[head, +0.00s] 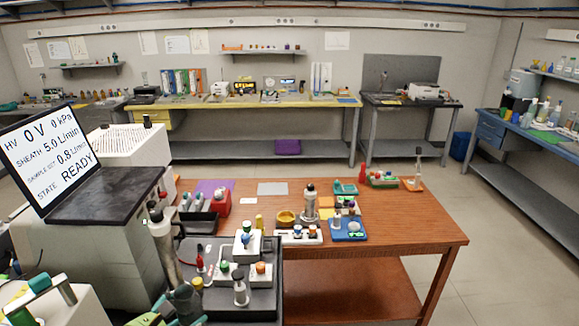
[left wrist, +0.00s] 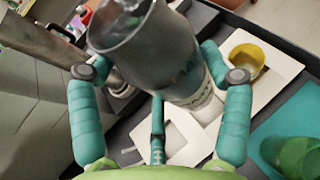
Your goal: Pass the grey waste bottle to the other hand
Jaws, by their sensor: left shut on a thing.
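The grey waste bottle (left wrist: 165,55) is a smoky, see-through vessel with a pale lower end. In the left wrist view it stands tilted between the teal fingers of my left gripper (left wrist: 165,85), which is shut on it. In the head view my left gripper (head: 180,293) is low at the left, by the dark tray, partly cut off by the bottom edge. I cannot clearly pick out the bottle there. My right gripper is not in view.
A black tray (head: 215,314) holds white blocks with several small bottles. A grey instrument with a screen (head: 50,155) stands close at the left. The wooden table (head: 400,230) has bare room at its right. A yellow cup (left wrist: 247,60) sits beyond my fingers.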

